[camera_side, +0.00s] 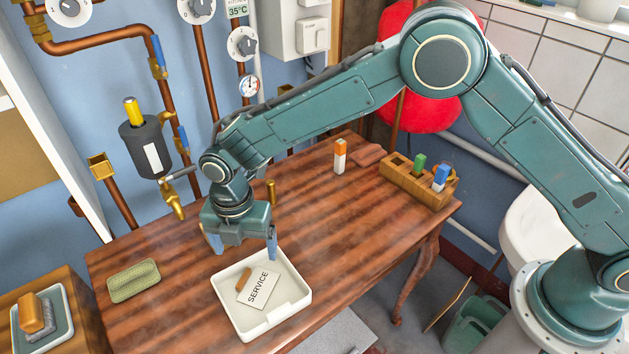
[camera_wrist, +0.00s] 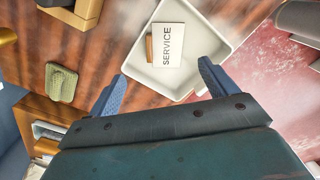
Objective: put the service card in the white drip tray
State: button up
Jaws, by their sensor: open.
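The white service card (camera_side: 260,288), with SERVICE printed on it and a brown wooden piece at one edge, lies inside the white drip tray (camera_side: 289,317). In the wrist view the card (camera_wrist: 169,45) rests within the walls of the tray (camera_wrist: 143,74). My gripper (camera_side: 242,248) hangs just above and behind the tray with its blue fingers spread apart and nothing between them. The fingers also show wide apart in the wrist view (camera_wrist: 163,84), and the card is beyond them, not touching.
A green sponge-like pad (camera_side: 134,281) lies on the wooden table (camera_side: 190,310) left of the tray. An orange-and-white block (camera_side: 340,156) and a wooden holder (camera_side: 416,184) with coloured pieces stand at the back right. A brass tap (camera_side: 172,200) juts out behind my gripper.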

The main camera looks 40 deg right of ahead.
jog(key=shift+r, duration=2.9)
jog(key=s+d+r+m+t, duration=0.1)
jog(key=s+d+r+m, duration=0.2)
jog(key=d+r+m, duration=0.5)
jog(key=s+d+r+m+t, duration=0.1)
jog(key=s+d+r+m, duration=0.3)
jog(key=d+r, duration=0.65)
jog(key=s+d+m+t, duration=0.1)
jog(key=s+d+m, duration=0.6)
jog(key=s, duration=0.3)
jog(key=s+d+r+m+t, duration=0.1)
jog(key=s+d+m+t, duration=0.1)
jog(key=s+d+m, duration=0.5)
jog(key=s+m, duration=0.1)
jog(key=s, duration=0.2)
jog(key=shift+t, duration=0.3)
